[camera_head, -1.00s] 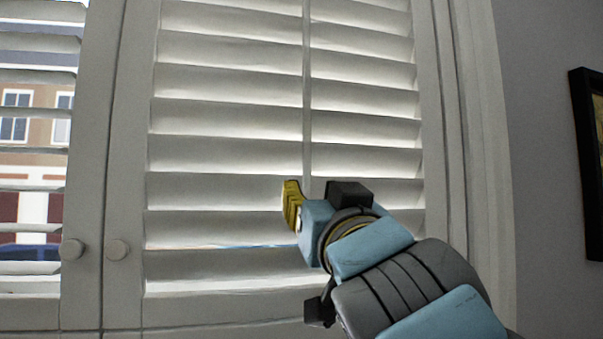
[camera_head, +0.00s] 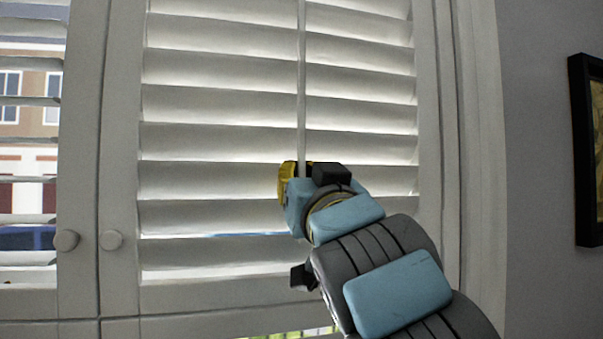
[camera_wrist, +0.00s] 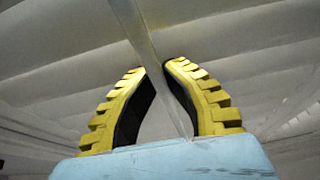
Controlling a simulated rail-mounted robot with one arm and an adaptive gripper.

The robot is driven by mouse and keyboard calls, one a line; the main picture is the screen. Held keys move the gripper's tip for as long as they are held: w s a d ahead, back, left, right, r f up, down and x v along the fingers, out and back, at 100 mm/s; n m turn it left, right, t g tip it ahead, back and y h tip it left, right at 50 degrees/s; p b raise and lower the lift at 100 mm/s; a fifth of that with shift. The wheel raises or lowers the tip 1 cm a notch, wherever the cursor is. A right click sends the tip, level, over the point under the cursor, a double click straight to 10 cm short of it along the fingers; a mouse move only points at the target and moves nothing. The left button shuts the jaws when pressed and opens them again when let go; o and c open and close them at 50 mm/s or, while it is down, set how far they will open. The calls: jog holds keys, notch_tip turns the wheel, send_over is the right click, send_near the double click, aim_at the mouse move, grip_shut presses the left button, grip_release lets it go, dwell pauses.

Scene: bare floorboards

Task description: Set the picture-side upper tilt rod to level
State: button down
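The picture-side upper tilt rod (camera_head: 301,85) is a thin pale upright bar down the middle of the right shutter panel. The panel's slats (camera_head: 220,140) are steeply tilted and look almost closed, with a thin strip of outside showing low down. My gripper (camera_head: 295,171) is at the rod's lower part. In the wrist view the rod (camera_wrist: 140,32) runs between the yellow fingers of my gripper (camera_wrist: 155,68). The fingertips close in on both sides of it and appear to hold it. Exact contact is hard to see, and the rod's lower end is hidden.
A framed picture (camera_head: 585,150) hangs on the grey wall at the right. The left shutter panel (camera_head: 25,140) has opened slats showing buildings outside. Two round knobs, left (camera_head: 66,240) and right (camera_head: 111,240), sit on the frames between the panels.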

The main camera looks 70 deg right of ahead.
notch_tip(320, 180, down, 3)
jog(key=b, duration=0.4)
dwell(0.3)
jog(key=c, duration=1.1)
grip_release()
jog(key=shift+r, duration=0.1)
